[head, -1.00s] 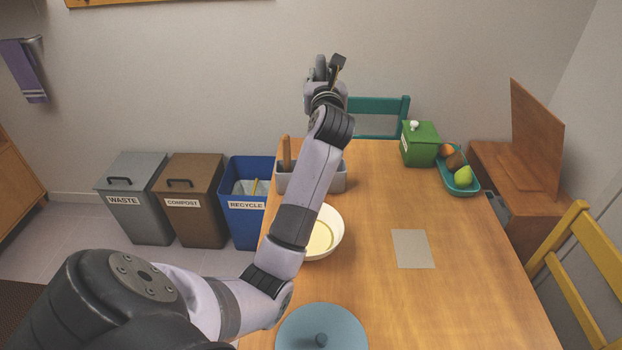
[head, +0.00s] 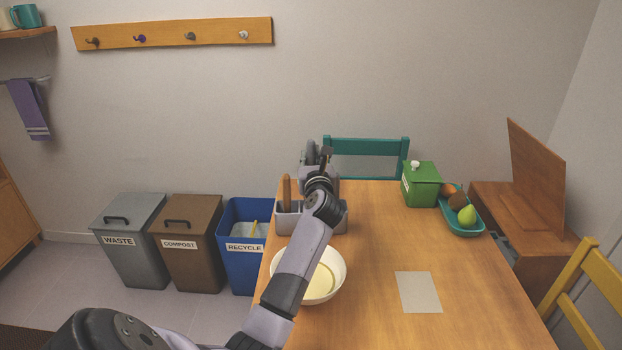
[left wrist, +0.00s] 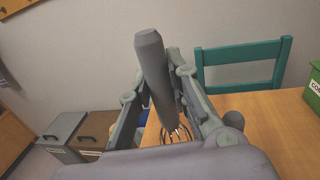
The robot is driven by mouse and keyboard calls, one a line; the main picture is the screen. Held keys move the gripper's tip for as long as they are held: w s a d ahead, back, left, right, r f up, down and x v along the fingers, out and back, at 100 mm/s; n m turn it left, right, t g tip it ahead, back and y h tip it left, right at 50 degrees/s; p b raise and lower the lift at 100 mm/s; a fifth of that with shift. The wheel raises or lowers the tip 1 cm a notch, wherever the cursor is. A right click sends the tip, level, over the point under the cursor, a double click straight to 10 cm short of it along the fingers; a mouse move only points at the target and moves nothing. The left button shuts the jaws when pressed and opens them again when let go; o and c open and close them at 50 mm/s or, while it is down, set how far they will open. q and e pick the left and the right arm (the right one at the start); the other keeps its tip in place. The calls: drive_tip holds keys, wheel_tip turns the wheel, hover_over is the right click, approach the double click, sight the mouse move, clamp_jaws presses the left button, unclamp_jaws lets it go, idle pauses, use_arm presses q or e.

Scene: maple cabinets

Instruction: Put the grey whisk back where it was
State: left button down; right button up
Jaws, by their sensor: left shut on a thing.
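The grey whisk shows in the left wrist view (left wrist: 153,70), its thick handle upright and slightly tilted, with its wire loops below near the table. My left gripper (left wrist: 160,92) is shut on the whisk's handle. In the head view my left gripper (head: 319,157) is above and behind the grey utensil caddy (head: 288,222), partly hidden by my own wrist. The caddy stands at the table's far left and holds a wooden-handled utensil (head: 287,190). My arm covers part of the caddy. My right gripper is out of view.
A cream bowl (head: 335,285) stands in front of the caddy, partly behind my arm. A grey sheet (head: 419,292), green compost box (head: 421,187) and teal fruit tray (head: 474,228) lie to the right. A teal chair (head: 365,146) stands behind the table; bins stand left.

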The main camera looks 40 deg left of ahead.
use_arm(q)
wheel_tip(320, 180, down, 5)
drive_tip(key=shift+f+b, duration=0.15)
drive_tip(key=shift+b, duration=0.4)
drive_tip(key=shift+f, duration=0.35)
drive_tip(key=c, duration=1.5)
unclamp_jaws()
drive_tip(key=shift+s+d, duration=0.1)
drive_tip(key=shift+d, duration=0.1)
drive_tip(key=p+v, duration=0.3)
drive_tip(key=v, duration=0.8)
drive_tip(key=shift+s+d, duration=0.2)
drive_tip(key=shift+s, duration=0.05)
